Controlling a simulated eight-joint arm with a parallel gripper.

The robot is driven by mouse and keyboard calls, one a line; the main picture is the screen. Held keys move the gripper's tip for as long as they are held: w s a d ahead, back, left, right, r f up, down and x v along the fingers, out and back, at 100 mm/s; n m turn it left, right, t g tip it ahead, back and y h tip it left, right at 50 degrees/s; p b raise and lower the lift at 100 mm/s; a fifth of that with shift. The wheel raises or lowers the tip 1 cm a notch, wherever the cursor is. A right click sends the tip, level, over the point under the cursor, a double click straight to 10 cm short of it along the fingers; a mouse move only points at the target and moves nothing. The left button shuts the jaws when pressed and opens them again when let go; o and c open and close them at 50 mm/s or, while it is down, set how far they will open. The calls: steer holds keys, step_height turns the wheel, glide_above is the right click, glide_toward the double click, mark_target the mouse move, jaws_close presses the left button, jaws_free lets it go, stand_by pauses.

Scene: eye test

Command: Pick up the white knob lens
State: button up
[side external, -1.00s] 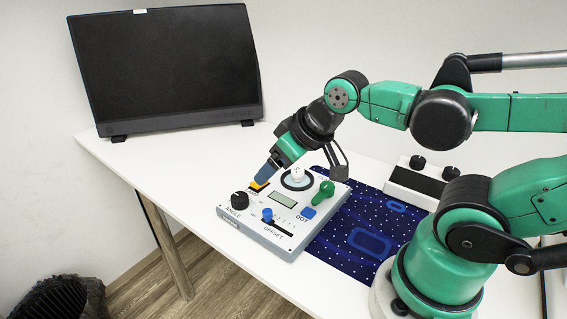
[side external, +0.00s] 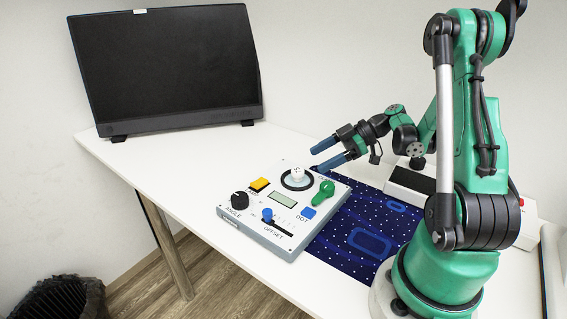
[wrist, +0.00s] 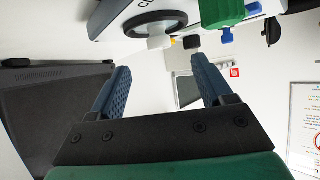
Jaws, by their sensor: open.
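The white knob lens (side external: 297,173) stands in a dark ring (side external: 284,184) at the back of the grey control box (side external: 285,243). In the wrist view the white knob (wrist: 159,42) shows at the top middle, below the dark ring. My gripper (side external: 318,160) is open and empty, its blue fingers pointing left, to the upper right of the knob in the side view and apart from it. In the wrist view the knob appears beyond the gap between my fingertips (wrist: 161,64).
The box also has a green knob (side external: 323,192), an orange button (side external: 259,184), a black dial (side external: 240,199), a blue slider (side external: 267,215) and a blue button (side external: 308,212). A dark blue mat (side external: 340,254) lies beside it. A black monitor (side external: 165,65) stands at the back.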

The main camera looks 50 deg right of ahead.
mark_target(299, 170)
steer(key=shift+x, duration=2.75)
steer(key=shift+c, duration=0.2)
jaws_close()
